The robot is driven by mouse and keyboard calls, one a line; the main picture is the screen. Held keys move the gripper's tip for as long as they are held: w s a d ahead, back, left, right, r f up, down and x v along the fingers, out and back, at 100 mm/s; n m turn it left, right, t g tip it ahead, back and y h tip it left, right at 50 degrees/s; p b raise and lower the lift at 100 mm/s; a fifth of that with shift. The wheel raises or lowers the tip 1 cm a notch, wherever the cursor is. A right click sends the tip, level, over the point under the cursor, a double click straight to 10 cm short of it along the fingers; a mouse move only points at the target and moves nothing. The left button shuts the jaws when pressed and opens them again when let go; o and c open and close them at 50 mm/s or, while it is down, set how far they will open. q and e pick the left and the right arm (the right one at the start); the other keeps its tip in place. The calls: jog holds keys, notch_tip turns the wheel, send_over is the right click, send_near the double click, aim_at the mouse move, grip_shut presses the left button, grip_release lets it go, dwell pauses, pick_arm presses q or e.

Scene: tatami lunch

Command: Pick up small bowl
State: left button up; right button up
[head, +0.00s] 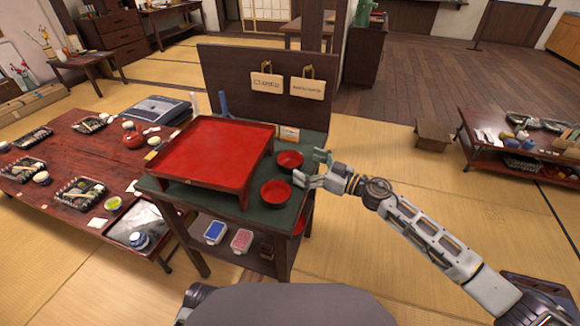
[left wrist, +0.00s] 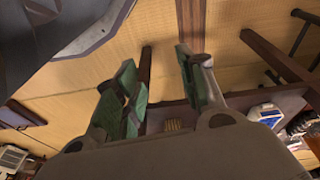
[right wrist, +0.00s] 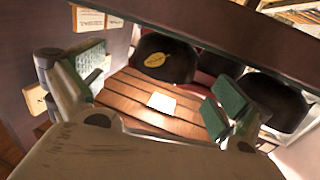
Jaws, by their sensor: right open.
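Two red bowls with dark outsides stand upright on the green-topped stand (head: 250,214): a far bowl (head: 290,160) and a near bowl (head: 276,192). They look similar in size; I cannot tell which one is the small bowl. My right gripper (head: 312,168) is open just right of the bowls, at the stand's right edge, with nothing held. In the right wrist view, its green-padded fingers (right wrist: 155,85) are spread apart. My left gripper (left wrist: 160,80) is open and empty in the left wrist view, above tatami and dark furniture.
A raised red tray (head: 212,152) fills the left of the stand, beside the bowls. A dark panel (head: 230,85) rises behind it. The lower shelf holds a blue box (head: 214,232) and a pink box (head: 242,239).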

aim_at(280, 155)
pick_arm(q)
jog(key=shift+r, duration=0.15)
pick_arm(e)
jog(key=shift+w+a, duration=0.15)
jog(key=shift+a, duration=0.15)
pick_arm(q)
jog(key=shift+s, duration=0.15)
pick_arm(e)
jog(key=shift+w+a, duration=0.15)
jog(key=shift+a, duration=0.2)
jog(key=b+x, duration=0.1)
jog(key=x, duration=0.2)
jog(key=shift+a, duration=0.3)
jog(key=shift+w+a+b, duration=0.15)
jog(key=shift+a+b, duration=0.15)
jog(key=shift+a, duration=0.05)
pick_arm(q)
jog(key=shift+w+d+r, duration=0.15)
jog(key=shift+r, duration=0.35)
jog(key=shift+w+d+r, duration=0.1)
jog(key=shift+w+r, duration=0.05)
jog(key=shift+r, duration=0.35)
jog(key=shift+f, duration=0.1)
